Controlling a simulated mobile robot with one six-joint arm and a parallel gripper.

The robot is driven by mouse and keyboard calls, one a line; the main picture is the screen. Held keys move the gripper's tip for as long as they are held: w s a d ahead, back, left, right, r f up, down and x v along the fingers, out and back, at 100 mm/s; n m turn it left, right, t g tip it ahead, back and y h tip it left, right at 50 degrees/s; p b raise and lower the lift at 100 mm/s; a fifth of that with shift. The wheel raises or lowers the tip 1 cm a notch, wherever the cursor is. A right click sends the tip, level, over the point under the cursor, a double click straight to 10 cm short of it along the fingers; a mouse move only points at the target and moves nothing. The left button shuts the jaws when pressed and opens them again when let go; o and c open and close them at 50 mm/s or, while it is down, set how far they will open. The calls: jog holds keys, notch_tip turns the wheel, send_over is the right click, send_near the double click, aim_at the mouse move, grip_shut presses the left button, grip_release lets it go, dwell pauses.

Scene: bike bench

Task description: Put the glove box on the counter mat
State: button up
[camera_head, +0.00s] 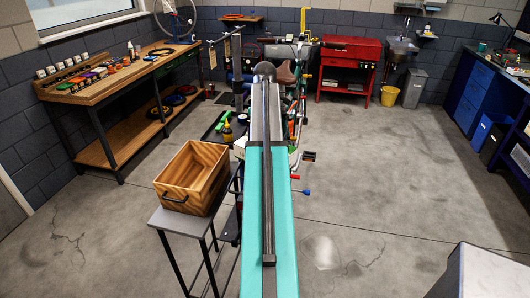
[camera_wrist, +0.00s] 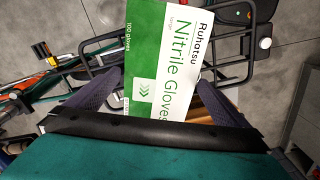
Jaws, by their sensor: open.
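The glove box (camera_wrist: 160,50), white and green with "Nitrile Gloves" on it, lies below my gripper (camera_wrist: 160,82) in the wrist view. Its top edge is cut off by the frame. My gripper is open, with one dark finger on each side of the lower part of the box. I cannot tell whether the fingers touch it. The box appears over a black wire rack (camera_wrist: 97,45). In the head view my arm hides the gripper, and a small white patch beside the arm may be the box. I cannot make out the counter mat for certain.
A wooden crate (camera_head: 190,178) stands on a small grey table at the left of my arm. A long workbench (camera_head: 100,85) with tools runs along the left wall. A red cabinet (camera_head: 350,62) stands at the back. A pale counter (camera_head: 485,272) is at the lower right. Floor at right is clear.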

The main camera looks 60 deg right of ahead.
jog(key=shift+s+f+p, duration=0.1)
jog(key=shift+f+p, duration=0.55)
jog(key=shift+f, duration=1.2)
jog(key=c, duration=1.2)
jog(key=shift+r, duration=0.1)
jog(key=shift+r+b, duration=1)
jog(key=shift+r, duration=0.65)
jog(key=shift+s+a+r+b, duration=0.25)
jog(key=shift+s+a+b, duration=0.55)
jog(key=shift+a, duration=1.75)
jog(key=shift+s+a+r+b, duration=0.25)
jog(key=shift+s+a+b, duration=0.5)
jog(key=shift+a, duration=1.8)
jog(key=shift+s+a+r+b, duration=0.25)
jog(key=shift+s+a+b, duration=0.5)
jog(key=shift+a, duration=1.8)
jog(key=shift+s, duration=0.2)
